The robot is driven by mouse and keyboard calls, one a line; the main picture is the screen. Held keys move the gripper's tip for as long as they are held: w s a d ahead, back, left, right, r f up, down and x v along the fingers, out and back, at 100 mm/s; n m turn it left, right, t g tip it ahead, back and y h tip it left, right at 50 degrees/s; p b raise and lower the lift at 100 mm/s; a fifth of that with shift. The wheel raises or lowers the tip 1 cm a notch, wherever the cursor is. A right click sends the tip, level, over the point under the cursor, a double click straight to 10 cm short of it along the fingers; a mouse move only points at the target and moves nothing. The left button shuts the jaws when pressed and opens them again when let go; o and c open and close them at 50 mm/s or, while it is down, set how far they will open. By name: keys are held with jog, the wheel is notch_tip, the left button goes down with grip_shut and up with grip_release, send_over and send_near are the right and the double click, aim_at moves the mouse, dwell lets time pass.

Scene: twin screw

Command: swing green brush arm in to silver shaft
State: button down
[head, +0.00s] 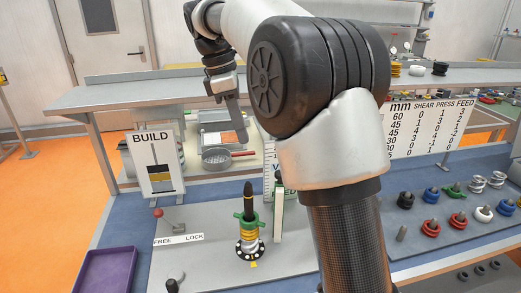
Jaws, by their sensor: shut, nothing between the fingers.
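My gripper (241,135) points down in the upper middle of the head view, above and behind the stack on the near bench. Its fingers are shut and empty, apart from everything on the bench. The stack (247,232) stands upright on a black flange with white dots, with yellow and silver rings, a green lugged part (240,217) and a black pointed tip. No bare silver shaft is clearly visible in the stack.
A red-knobbed lever (158,213) stands by the FREE/LOCK label (178,239). A black knob (172,285) and a purple tray (105,272) are at front left. A BUILD sign (157,165) stands behind. Coloured parts (431,226) sit at right. My arm hides the middle.

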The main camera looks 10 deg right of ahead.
aim_at(276, 175)
jog(key=d+f+b, duration=0.1)
jog(key=d+f, duration=0.5)
jog(key=f, duration=0.4)
jog(key=shift+s, duration=0.4)
jog(key=shift+d, duration=0.15)
jog(key=shift+s+d+n, duration=0.35)
jog(key=shift+d+n, duration=0.15)
jog(key=shift+d, duration=0.15)
jog(key=d+n+t+p, duration=0.1)
jog(key=d+n+p, duration=0.4)
jog(key=d, duration=0.8)
jog(key=shift+w+d+p, duration=0.15)
jog(key=shift+w+p, duration=0.05)
jog(key=shift+p, duration=0.15)
